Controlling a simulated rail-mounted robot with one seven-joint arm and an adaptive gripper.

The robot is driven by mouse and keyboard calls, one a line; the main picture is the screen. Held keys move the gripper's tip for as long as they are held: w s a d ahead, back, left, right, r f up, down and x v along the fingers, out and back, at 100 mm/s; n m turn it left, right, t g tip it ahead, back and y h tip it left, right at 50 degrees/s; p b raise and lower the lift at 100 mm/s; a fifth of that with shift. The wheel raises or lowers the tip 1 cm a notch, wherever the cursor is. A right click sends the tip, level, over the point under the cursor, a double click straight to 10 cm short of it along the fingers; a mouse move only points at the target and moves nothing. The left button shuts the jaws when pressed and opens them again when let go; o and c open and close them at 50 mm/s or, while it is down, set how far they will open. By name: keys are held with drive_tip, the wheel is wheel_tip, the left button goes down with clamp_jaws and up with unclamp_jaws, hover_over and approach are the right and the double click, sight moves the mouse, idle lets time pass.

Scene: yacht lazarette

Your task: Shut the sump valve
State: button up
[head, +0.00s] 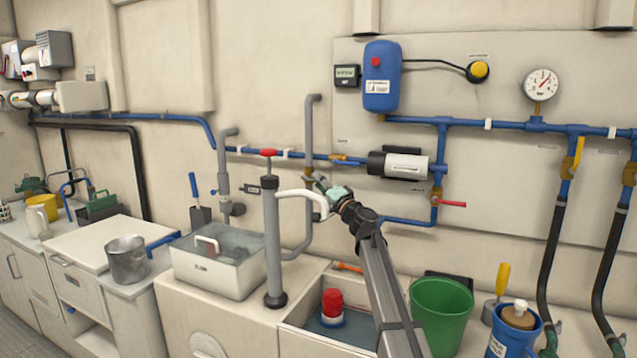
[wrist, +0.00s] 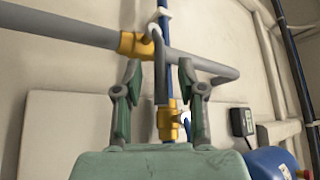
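A brass valve (wrist: 135,43) sits on a grey pipe in the wrist view. A flat grey lever (wrist: 160,75) hangs from it between my fingers. Which valve is labelled sump cannot be read. My gripper (wrist: 159,67) is open, with one finger on each side of the lever; contact is not visible. In the head view my gripper (head: 322,188) is at the wall pipes, and brass fitting (head: 309,172) shows just above it. The arm hides part of this spot.
A second brass fitting (wrist: 169,122) is on the blue pipe behind the fingers. A grey pump (head: 398,165), a red-handled valve (head: 450,203) and a blue tank (head: 382,80) are to the right. A grey hand-pump column (head: 271,240) stands left of my arm. A green bucket (head: 440,315) stands below.

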drive_tip(key=v, duration=1.1)
drive_tip(key=shift+s, duration=0.1)
